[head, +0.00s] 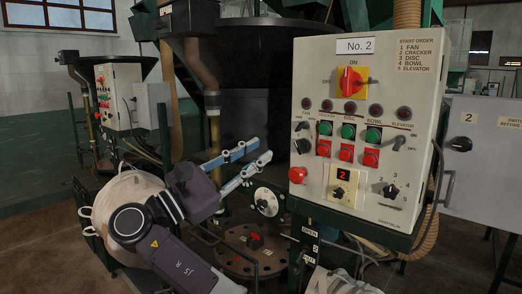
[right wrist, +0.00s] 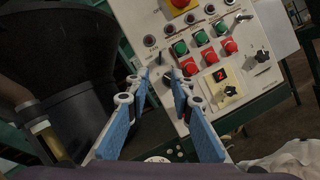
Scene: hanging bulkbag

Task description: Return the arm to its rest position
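My right arm comes up from the bottom of the head view. Its gripper (head: 247,162) has blue-padded fingers that point up and right, toward the left side of the control panel (head: 410,70). The fingers are spread apart and nothing is between them. In the right wrist view the gripper (right wrist: 160,90) is open in front of the panel (right wrist: 265,60), with a gap between its fingertips. I cannot tell whether a fingertip touches anything there. My left gripper does not show in either view.
The panel carries a red knob (head: 351,82), several green and red buttons, and a red mushroom button (head: 297,175). A dark round machine (head: 265,90) stands behind the gripper. A grey cabinet (head: 485,185) is at right.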

